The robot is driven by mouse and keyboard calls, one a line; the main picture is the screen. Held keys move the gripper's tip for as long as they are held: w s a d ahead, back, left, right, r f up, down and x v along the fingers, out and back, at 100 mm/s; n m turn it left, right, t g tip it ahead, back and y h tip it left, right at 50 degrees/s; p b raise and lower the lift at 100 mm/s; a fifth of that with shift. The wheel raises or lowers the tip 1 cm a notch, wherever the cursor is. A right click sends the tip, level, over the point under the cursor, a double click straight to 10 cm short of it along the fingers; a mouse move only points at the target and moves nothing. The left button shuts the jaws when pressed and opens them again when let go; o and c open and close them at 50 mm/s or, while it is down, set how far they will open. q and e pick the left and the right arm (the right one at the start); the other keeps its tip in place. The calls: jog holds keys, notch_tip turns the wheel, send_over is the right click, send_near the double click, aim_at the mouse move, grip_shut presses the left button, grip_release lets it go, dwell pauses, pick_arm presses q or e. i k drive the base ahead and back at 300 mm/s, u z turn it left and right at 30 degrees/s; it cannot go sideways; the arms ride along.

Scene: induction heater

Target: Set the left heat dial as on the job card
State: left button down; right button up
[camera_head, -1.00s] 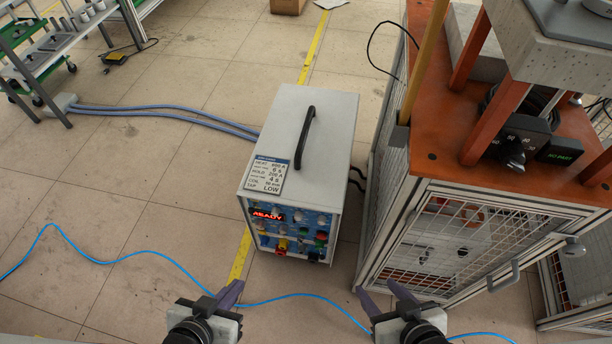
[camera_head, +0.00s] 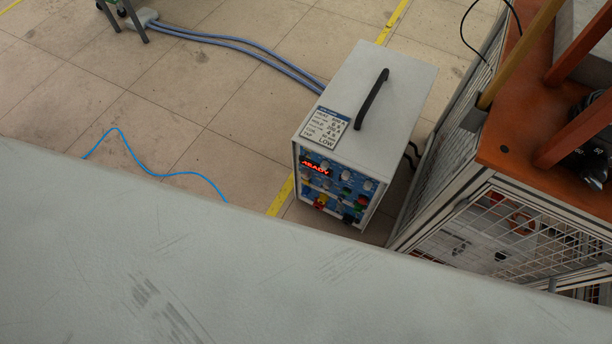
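The induction heater (camera_head: 390,95) is a pale grey box with a black top handle (camera_head: 372,98), standing on the floor right of centre. The job card (camera_head: 324,126) lies on its top at the front left edge. The card has lines for heat, hold, coil and tap; LOW reads clearly, but the heat figures are too small to read surely. The blue front panel (camera_head: 330,180) has a red lit READY display (camera_head: 314,165) and several small knobs and coloured buttons. I cannot make out the left heat dial or its setting. Neither gripper is in view.
A large pale scuffed surface (camera_head: 200,270) fills the lower foreground and hides the floor there. A caged bench with an orange top (camera_head: 510,150) stands close right of the heater. Grey hoses (camera_head: 235,46) run to the heater; a blue cable (camera_head: 150,172) lies left.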

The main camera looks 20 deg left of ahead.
aim_at(306, 174)
jog(key=z, duration=2.35)
jog(key=k, duration=1.75)
jog(key=u, duration=2.4)
jog(key=i, duration=0.5)
